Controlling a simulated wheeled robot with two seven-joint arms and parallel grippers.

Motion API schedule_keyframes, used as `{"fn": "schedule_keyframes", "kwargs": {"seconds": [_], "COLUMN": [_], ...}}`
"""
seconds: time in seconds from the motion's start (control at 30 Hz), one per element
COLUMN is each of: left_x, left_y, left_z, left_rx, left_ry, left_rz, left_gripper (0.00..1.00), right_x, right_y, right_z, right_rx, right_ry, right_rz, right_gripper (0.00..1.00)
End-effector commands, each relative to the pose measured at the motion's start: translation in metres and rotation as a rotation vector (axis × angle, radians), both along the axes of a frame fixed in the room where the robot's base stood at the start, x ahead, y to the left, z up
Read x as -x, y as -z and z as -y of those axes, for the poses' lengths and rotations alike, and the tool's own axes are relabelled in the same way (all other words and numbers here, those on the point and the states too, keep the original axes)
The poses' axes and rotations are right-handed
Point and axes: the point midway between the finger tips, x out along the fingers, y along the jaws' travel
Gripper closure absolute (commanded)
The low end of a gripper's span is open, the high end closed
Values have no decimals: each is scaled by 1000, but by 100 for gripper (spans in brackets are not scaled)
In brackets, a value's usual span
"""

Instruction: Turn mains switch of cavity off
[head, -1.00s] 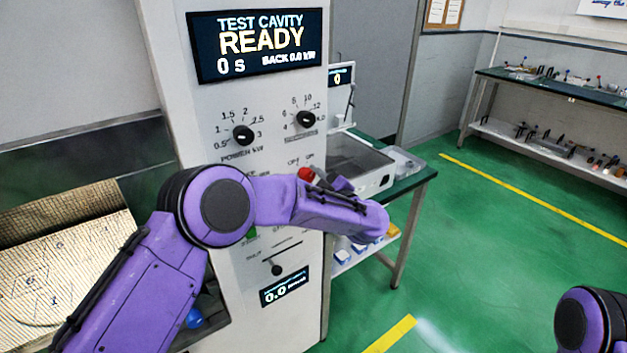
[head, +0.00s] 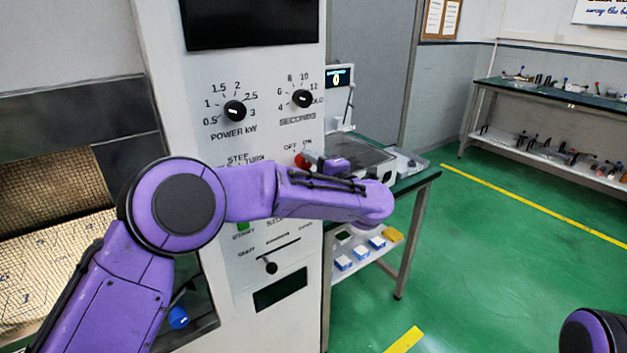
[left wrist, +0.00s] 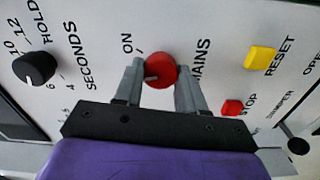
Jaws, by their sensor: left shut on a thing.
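The mains switch is a round red knob on the cavity's white front panel; it shows in the left wrist view (left wrist: 160,70) and partly in the head view (head: 303,160). My left gripper (left wrist: 158,80) is shut on the knob, one finger on each side of it. In the head view my left gripper (head: 315,163) is partly hidden behind my purple forearm. The OFF and ON marks show above the knob in the head view. The main display (head: 250,22) and the small lower display (head: 280,289) are dark. The fingers of my right gripper are out of sight.
The power knob (head: 235,111) and seconds knob (head: 302,98) are above the switch. A yellow reset button (left wrist: 260,57) and red stop button (left wrist: 232,107) are close by. A green-topped bench (head: 415,180) stands right of the cabinet. Open green floor lies further right.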

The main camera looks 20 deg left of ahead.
Motion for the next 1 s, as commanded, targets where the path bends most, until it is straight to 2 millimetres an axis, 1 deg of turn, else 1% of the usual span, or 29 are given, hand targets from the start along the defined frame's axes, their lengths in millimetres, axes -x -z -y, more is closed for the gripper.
{"fn": "schedule_keyframes", "kwargs": {"seconds": [0.03,0.1,0.4,0.6,1.0], "left_x": [1,1,1,1,1], "left_y": [7,7,6,5,4], "left_z": [-2,-1,-1,-1,-1], "left_rx": [26,58,160,193,204], "left_ry": [-5,-5,-6,-7,-8], "left_rz": [29,70,200,239,252], "left_gripper": [91,91,91,91,91], "right_x": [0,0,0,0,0], "right_y": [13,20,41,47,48], "right_z": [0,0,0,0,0], "right_rx": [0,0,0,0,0], "right_ry": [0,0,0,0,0], "right_rz": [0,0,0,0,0], "right_gripper": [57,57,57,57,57]}}
